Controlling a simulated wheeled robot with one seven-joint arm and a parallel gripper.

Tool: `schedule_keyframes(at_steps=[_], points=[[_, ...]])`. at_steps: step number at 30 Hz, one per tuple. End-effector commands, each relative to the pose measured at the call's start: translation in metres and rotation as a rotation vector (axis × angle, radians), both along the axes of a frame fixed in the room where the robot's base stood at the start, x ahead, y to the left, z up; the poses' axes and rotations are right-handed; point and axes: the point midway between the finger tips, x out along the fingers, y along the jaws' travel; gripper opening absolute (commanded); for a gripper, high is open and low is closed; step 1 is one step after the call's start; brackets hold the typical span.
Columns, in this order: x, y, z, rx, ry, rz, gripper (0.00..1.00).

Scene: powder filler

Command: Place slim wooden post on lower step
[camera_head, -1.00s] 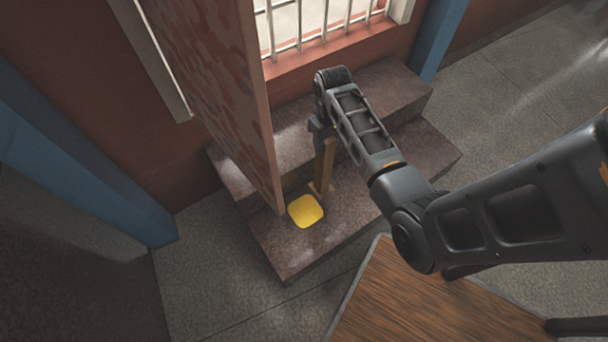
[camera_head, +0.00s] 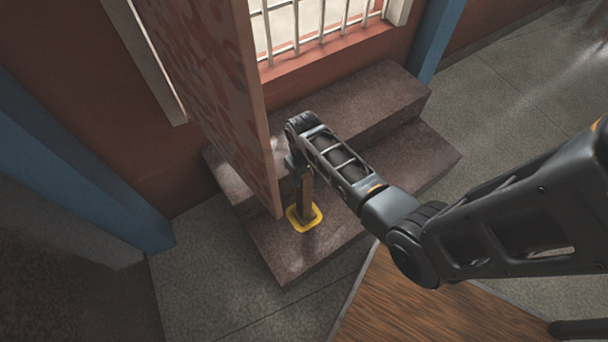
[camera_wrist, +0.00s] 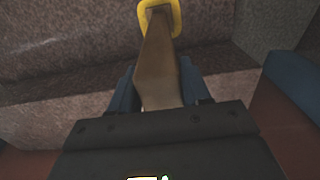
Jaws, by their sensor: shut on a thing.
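The slim wooden post (camera_head: 305,200) is upright, with its foot over the yellow marker (camera_head: 317,218) on the lower step (camera_head: 285,252). The marker shows as a yellow outline around the post's foot. I cannot tell whether the foot touches the step. My gripper (camera_head: 298,174) is shut on the upper part of the post; the arm partly hides the grip. In the wrist view the post (camera_wrist: 160,65) runs from between the fingers to the yellow marker (camera_wrist: 144,22).
A tall patterned panel (camera_head: 240,110) hangs close left of the post and gripper. The upper step (camera_head: 370,100) rises behind, below a barred window (camera_head: 315,25). A wooden tabletop (camera_head: 400,305) is at the front. The lower step is bare to the right.

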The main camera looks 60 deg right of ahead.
Motion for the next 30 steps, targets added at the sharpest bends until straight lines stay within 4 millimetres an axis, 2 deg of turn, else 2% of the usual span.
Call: schedule_keyframes(at_steps=[11, 12, 20, 26, 30], points=[[0.0014, -0.0009, -0.0023, -0.001, -0.003, 0.000, 0.00], [0.0004, -0.0003, -0.0037, 0.000, -0.001, 0.000, 0.48], [0.0003, -0.0004, -0.0030, 0.000, -0.001, 0.000, 0.72], [0.0003, -0.0004, -0.0027, 0.000, -0.001, 0.000, 0.72], [0.0006, -0.0005, 0.0043, -0.001, -0.002, 0.000, 0.72]])
